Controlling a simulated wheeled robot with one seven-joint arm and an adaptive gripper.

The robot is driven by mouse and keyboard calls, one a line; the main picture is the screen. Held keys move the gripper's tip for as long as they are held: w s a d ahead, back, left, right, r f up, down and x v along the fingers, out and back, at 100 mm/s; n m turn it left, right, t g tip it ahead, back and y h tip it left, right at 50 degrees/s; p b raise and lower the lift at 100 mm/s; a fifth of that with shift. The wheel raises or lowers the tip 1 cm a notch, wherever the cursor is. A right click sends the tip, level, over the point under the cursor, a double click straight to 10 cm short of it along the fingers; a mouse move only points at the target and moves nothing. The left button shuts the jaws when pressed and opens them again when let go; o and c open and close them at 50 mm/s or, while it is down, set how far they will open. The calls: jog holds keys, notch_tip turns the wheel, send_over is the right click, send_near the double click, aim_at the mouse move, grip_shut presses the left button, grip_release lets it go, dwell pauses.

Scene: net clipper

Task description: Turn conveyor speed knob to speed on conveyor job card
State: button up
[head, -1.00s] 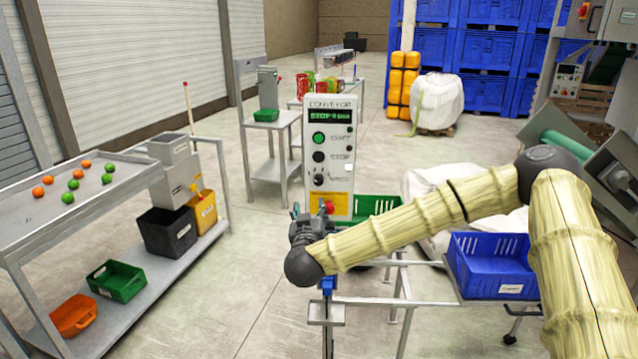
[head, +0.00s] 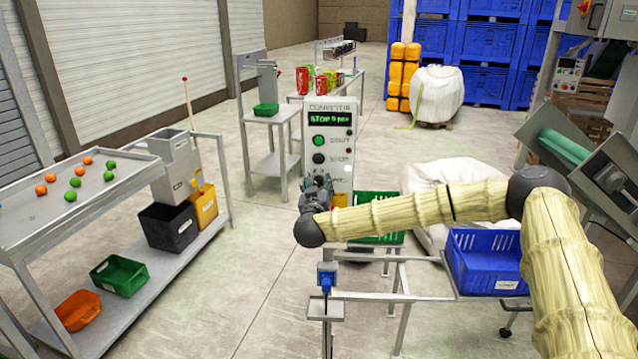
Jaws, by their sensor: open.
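The conveyor control panel (head: 340,112) is a tall white box marked CONVEYOR. Its lit display (head: 329,119) reads STOP with small text after it. Below the display are a green start button (head: 319,140) and a black stop button (head: 319,158). My gripper (head: 317,184) is raised in front of the lower panel, where it hides the speed knob. It is open; I cannot tell whether it touches the knob. I cannot make out a conveyor job card.
A blue-topped post (head: 326,277) and metal frame rails stand below my gripper. A green crate (head: 376,206) and a blue crate (head: 484,262) are right of the panel. A sorting table (head: 120,200) with fruit is at left. The floor between is clear.

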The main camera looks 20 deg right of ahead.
jog(key=shift+w+d, duration=0.1)
jog(key=shift+w, duration=0.1)
jog(key=c, duration=1)
jog(key=shift+d, duration=0.1)
jog(key=shift+c, duration=0.2)
